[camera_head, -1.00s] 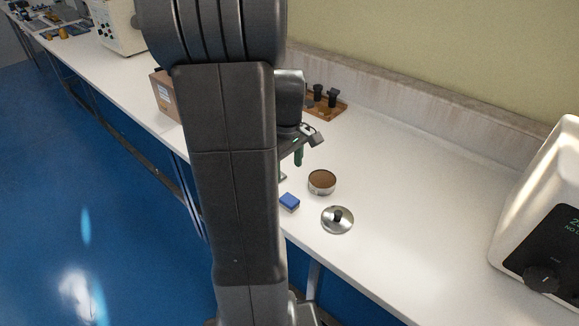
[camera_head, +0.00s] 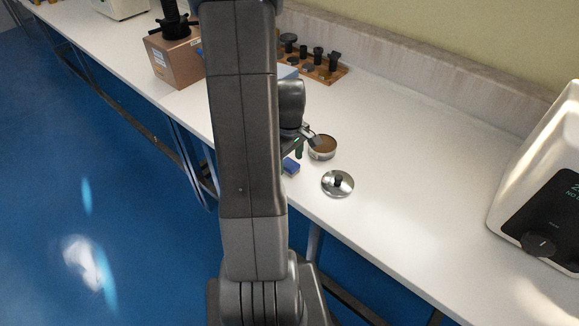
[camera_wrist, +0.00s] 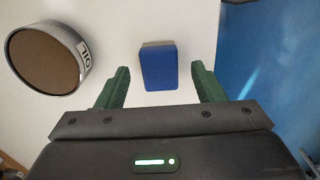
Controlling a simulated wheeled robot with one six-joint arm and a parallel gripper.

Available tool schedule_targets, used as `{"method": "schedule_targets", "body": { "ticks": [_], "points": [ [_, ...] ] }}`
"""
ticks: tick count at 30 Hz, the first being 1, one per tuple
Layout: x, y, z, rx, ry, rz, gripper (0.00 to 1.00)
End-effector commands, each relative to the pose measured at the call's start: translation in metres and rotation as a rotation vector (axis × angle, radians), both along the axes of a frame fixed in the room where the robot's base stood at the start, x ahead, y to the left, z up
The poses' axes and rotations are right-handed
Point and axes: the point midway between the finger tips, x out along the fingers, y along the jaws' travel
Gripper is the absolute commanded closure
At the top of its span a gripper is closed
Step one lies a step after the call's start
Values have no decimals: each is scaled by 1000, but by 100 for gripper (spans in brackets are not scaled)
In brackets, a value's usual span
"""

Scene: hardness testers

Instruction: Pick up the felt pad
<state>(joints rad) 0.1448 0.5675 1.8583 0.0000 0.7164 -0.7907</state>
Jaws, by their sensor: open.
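The felt pad appears to be the small blue block (camera_head: 291,167) lying on the white bench near its front edge. In the wrist view the blue pad (camera_wrist: 158,68) has a thin brown strip along its far side. My gripper (camera_wrist: 160,72) is open, with its green fingers apart and the pad in line between them. I cannot tell how high the fingertips are above the bench. In the head view my gripper (camera_head: 301,146) is just behind the pad, and my arm hides part of the area.
A round open tin (camera_head: 322,147) with brown contents stands close beside the pad; it is on the left in the wrist view (camera_wrist: 47,58). A metal lid (camera_head: 338,184) lies nearby. A white tester (camera_head: 545,170) is at right.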

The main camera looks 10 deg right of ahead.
Motion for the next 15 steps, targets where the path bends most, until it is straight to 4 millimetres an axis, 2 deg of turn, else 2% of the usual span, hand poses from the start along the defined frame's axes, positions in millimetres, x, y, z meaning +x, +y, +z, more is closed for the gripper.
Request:
{"method": "schedule_targets", "body": {
  "ticks": [4, 12, 13, 15],
  "points": [
    [0, 0, -15, 0, 1, 0, 38],
    [0, 0, -17, 0, 0, 0, 38],
    [0, 0, -17, 0, 0, 0, 40],
    [0, 0, -17, 0, 0, 0, 54]
  ]
}}
